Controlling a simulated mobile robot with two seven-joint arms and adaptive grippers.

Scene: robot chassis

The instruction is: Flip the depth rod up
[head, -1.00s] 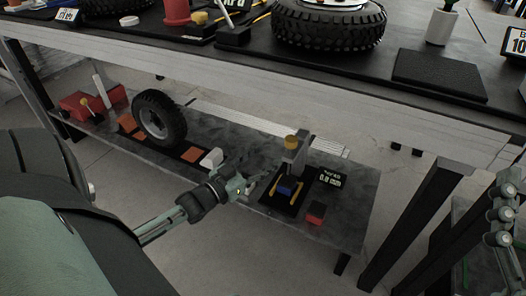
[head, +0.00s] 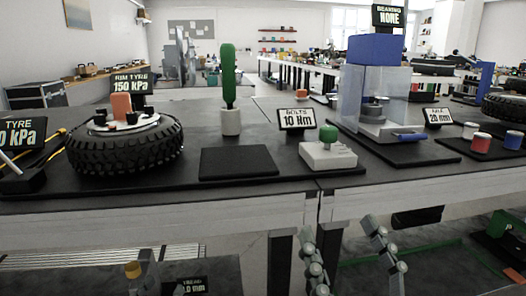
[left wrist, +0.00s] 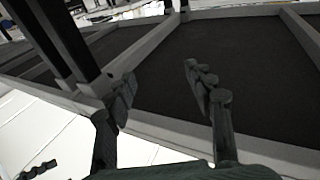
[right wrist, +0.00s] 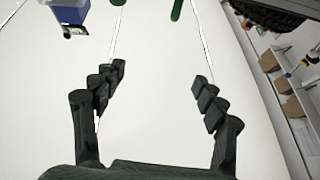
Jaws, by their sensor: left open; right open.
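The depth gauge's yellow cap (head: 133,270) shows at the bottom left of the head view, on the lower shelf. The rest of the gauge is cut off, so the depth rod's position cannot be told. My right gripper (head: 338,228) is open and empty before the workbench, to the right of the gauge; it also shows in the right wrist view (right wrist: 158,78). My left gripper (left wrist: 160,80) is open and empty in the left wrist view, outside the head view.
The workbench (head: 235,208) spans the head view above the lower shelf. It carries a tyre (head: 122,150), a black pad (head: 238,163), a white block with a green knob (head: 328,155) and a blue-topped press (head: 376,50). A dark leg (head: 280,262) stands left of my right gripper.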

